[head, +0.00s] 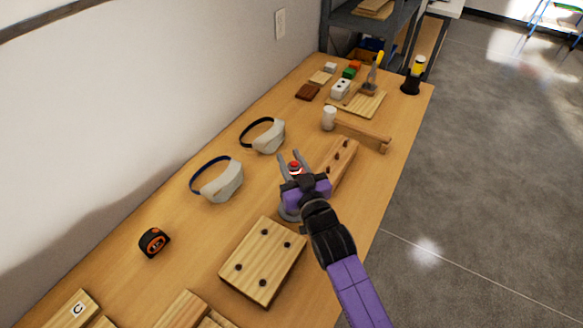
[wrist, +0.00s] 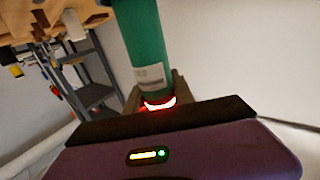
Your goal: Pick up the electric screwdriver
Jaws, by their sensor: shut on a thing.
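My gripper (head: 294,158) is over the middle of the workbench, with its fingers shut on an upright thing. In the head view its red and white top (head: 295,168) shows between the fingers; my gripper hides most of the rest. In the tilted wrist view it is a green cylinder (wrist: 142,50) with a pale label and a glowing red ring. I take it to be the electric screwdriver, though its tip is not in view. A grey round base (head: 288,213) shows just below my gripper. I cannot tell whether the held thing touches it.
A drilled wooden block (head: 262,260) lies in front. A long pegged wooden piece (head: 341,165) is close on the right. Two goggles (head: 222,180) (head: 267,136) and a tape measure (head: 154,242) lie left. A white cylinder (head: 329,118) stands farther back. The wall bounds the left side.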

